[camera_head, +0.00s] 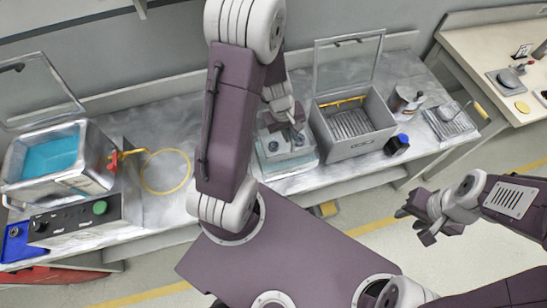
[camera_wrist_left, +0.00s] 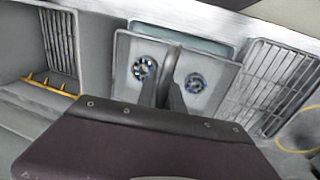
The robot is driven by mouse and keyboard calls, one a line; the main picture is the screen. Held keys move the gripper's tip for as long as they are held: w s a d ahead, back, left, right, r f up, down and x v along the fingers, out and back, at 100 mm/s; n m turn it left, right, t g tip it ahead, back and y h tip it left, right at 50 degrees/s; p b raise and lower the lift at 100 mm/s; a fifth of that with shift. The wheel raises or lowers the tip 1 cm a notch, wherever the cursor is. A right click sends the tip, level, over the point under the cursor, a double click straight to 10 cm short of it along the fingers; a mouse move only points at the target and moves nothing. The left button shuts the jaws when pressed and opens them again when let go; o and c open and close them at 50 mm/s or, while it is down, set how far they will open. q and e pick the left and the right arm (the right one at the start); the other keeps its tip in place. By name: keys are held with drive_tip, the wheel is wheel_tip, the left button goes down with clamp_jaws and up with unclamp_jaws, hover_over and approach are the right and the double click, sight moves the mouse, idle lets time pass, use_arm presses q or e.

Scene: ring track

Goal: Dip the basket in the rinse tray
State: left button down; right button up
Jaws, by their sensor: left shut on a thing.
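The basket (camera_head: 284,143) is a pale, shallow holder carrying two small dark round parts. It also shows in the left wrist view (camera_wrist_left: 203,97), where a grey upright piece stands between the two parts. My left gripper (camera_head: 298,118) is shut on this piece; its fingers also show in the left wrist view (camera_wrist_left: 168,95). The clear, bluish rinse tray (camera_head: 291,168) lies around or just below the basket, with its teal edge (camera_wrist_left: 205,46) behind it. How deep the basket sits I cannot tell. My right gripper (camera_head: 415,220) is open and empty, away from the counter.
A grey box (camera_head: 357,143) with a raised lid stands right of the tray. A tank of blue liquid (camera_head: 50,157), its lid up, and a yellow ring (camera_head: 167,171) are at left. A wire rack (camera_wrist_left: 268,88) lies beside the basket. A dark bottle (camera_head: 397,144) stands at right.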

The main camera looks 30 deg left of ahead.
sight(288, 144)
use_arm(q)
wheel_tip(288, 144, up, 4)
drive_tip(key=p, duration=0.3)
drive_tip(key=shift+p, duration=0.4)
